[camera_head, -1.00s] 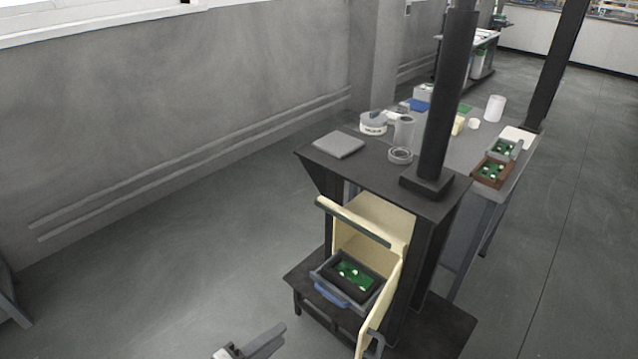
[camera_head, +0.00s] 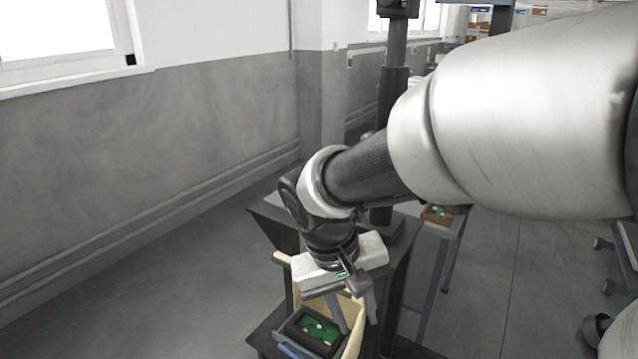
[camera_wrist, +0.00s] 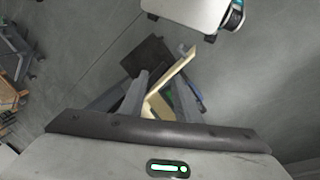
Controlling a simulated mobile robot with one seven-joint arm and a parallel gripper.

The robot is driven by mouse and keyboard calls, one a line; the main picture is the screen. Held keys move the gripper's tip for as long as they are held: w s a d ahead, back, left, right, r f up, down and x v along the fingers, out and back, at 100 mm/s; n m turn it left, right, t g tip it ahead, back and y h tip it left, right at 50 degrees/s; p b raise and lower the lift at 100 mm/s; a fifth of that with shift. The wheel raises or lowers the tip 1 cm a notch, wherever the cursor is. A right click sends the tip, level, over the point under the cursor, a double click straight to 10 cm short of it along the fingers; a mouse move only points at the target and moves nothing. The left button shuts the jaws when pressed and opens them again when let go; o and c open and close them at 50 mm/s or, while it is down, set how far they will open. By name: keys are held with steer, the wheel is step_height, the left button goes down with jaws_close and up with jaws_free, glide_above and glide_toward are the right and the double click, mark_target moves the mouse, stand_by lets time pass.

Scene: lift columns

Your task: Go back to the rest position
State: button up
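My gripper (camera_head: 354,318) hangs from my arm, which crosses the head view from the right. Its two fingers stand apart and I see nothing between them that they hold. It is above the open cream box (camera_head: 360,335) at the front of the dark stand.
The dark stand (camera_head: 268,213) and the bench behind it are partly hidden by my arm. A brown tray (camera_head: 437,215) shows on the bench. The grey wall (camera_head: 150,165) is at the left.

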steer(key=s+d+r+m+t+y+p, duration=0.1)
steer(key=s+d+r+m+t+y, duration=0.15)
steer(key=s+d+r+t, duration=0.45)
step_height(320, 180, up, 22)
steer(key=d+g+p, duration=0.1)
steer(key=g+p, duration=0.1)
steer(key=p, duration=1.7)
steer(key=shift+s+r+p, duration=0.25)
steer(key=shift+s+p, duration=0.05)
steer(key=shift+p, duration=0.05)
